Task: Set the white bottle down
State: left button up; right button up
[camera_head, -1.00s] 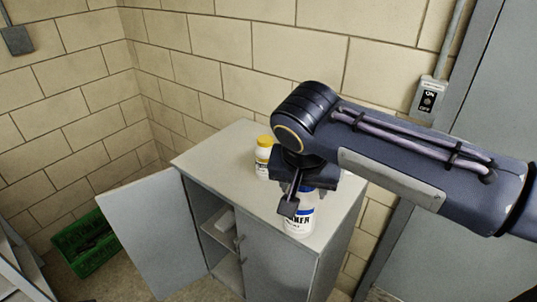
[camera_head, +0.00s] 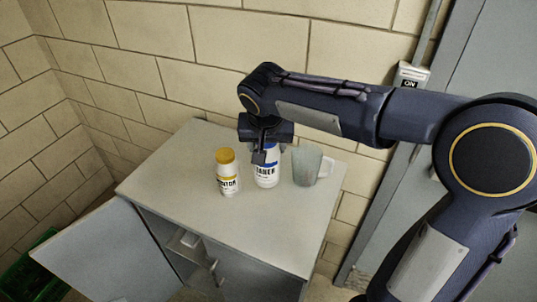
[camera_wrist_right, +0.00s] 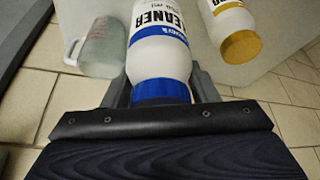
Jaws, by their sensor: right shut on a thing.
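The white bottle (camera_head: 267,173) has a blue label band and a blue cap. It is upright at the grey cabinet top (camera_head: 180,185), its base on or just above the surface; I cannot tell which. My right gripper (camera_head: 264,152) comes down from above and is shut on it near the cap. In the right wrist view the white bottle (camera_wrist_right: 160,50) extends away from the gripper (camera_wrist_right: 160,95), its blue cap between the fingers. My left gripper is not in view.
A yellow-capped white bottle (camera_head: 228,173) stands close to its left, and a grey-green translucent mug (camera_head: 306,165) to its right. The cabinet top is clear in front and at left. A cabinet door (camera_head: 105,255) hangs open. A brick wall (camera_head: 210,50) is behind.

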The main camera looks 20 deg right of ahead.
jog(key=d+x, duration=0.1)
jog(key=x, duration=0.8)
jog(key=shift+p, duration=0.3)
jog(key=o, duration=0.9)
jog(key=shift+f, duration=0.15)
jog(key=o, duration=0.4)
